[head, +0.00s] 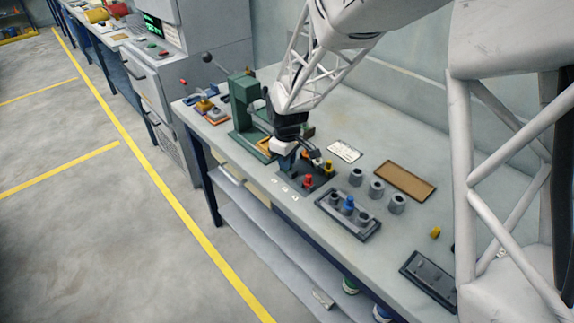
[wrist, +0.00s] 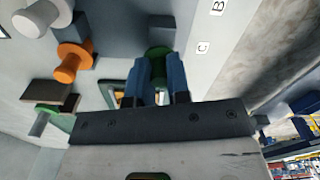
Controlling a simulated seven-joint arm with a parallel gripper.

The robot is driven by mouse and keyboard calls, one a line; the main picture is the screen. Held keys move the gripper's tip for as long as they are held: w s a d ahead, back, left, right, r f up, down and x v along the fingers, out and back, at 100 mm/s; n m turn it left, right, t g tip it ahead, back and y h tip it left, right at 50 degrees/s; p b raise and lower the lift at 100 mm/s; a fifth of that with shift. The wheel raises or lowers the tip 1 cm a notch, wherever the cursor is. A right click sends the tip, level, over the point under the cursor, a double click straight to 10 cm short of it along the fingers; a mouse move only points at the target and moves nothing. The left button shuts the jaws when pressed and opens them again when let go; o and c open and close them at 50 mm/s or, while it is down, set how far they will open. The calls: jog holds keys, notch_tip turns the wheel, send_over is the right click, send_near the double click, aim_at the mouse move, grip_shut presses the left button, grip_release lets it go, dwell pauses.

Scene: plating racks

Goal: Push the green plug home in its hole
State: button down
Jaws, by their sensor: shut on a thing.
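My gripper (wrist: 158,82) has its two blue fingers closed around a green plug (wrist: 158,52) in the wrist view. The plug's green round part shows between and beyond the fingertips; its lower end and its hole are hidden, so I cannot tell how deep it sits. In the head view my gripper (head: 287,163) is low over the left end of a dark block (head: 318,184) on the bench. The green plug cannot be made out in the head view.
A green press (head: 243,105) stands close to the left of my gripper. A tray (head: 358,229) with a blue plug (head: 347,204) and grey cylinders lies to the right, near loose grey cylinders (head: 376,188) and a brown board (head: 405,180). An orange flanged piece (wrist: 72,62) shows in the wrist view.

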jog(key=shift+r, duration=0.1)
jog(key=shift+r, duration=0.75)
notch_tip(320, 180, up, 2)
jog(key=shift+r, duration=0.1)
jog(key=s+d, duration=0.2)
jog(key=s, duration=0.5)
jog(key=s+d+r, duration=0.1)
jog(key=s+d, duration=0.2)
jog(key=s, duration=0.5)
jog(key=shift+s, duration=0.1)
jog(key=shift+d+r, duration=0.1)
jog(key=s+d+r+m, duration=0.1)
jog(key=d+r+m, duration=0.1)
jog(key=d, duration=0.5)
jog(key=s+d+r+m, duration=0.2)
jog(key=d+r+m, duration=0.1)
jog(key=d, duration=0.5)
jog(key=shift+s+r+m, duration=0.15)
jog(key=shift+r+m, duration=0.1)
jog(key=shift+m, duration=0.15)
